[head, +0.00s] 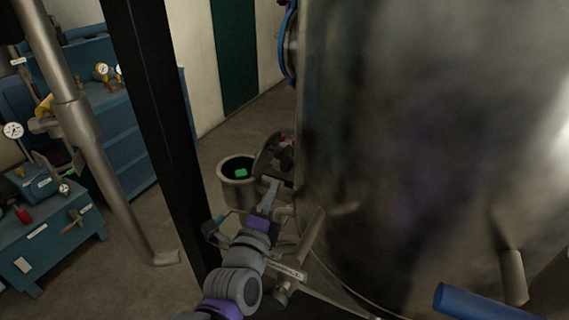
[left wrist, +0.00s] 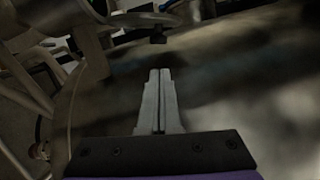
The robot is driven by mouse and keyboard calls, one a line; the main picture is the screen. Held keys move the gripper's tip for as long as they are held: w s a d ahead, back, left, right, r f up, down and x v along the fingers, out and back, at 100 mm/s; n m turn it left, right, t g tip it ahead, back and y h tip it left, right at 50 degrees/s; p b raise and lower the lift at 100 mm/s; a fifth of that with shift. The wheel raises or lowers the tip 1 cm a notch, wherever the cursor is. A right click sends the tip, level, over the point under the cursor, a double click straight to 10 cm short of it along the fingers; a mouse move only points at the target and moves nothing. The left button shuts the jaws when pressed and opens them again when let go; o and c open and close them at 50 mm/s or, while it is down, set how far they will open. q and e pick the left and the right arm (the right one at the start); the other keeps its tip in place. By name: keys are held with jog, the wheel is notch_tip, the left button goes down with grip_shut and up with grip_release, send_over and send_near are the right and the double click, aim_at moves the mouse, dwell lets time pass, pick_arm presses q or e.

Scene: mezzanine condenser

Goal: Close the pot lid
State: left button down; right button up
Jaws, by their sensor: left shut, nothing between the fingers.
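The pot (head: 238,196) is a small metal cylinder beside the big tank in the head view. Its top is open, and a green block (head: 241,173) shows inside against a dark interior. The pot lid (head: 266,153) is a round disc standing raised and tilted at the pot's right side, partly hidden by the tank. My left gripper (head: 272,188) is shut and empty, just right of the pot and below the lid. Its two fingers lie together in the left wrist view (left wrist: 160,72). I cannot tell whether it touches the lid. My right gripper is not in view.
A large shiny metal tank (head: 410,130) fills the right side, close to my left gripper. A black post (head: 155,110) stands left of the pot, with a grey pipe (head: 90,150) beyond it. Blue workbenches (head: 60,240) with gauges stand at the left. Some floor is open between.

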pick_arm(q)
jog(key=p+x, duration=0.1)
jog(key=x, duration=0.9)
jog(key=shift+r, duration=0.35)
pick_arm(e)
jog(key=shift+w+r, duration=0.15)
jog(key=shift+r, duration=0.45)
pick_arm(q)
jog(key=shift+w+r, duration=0.1)
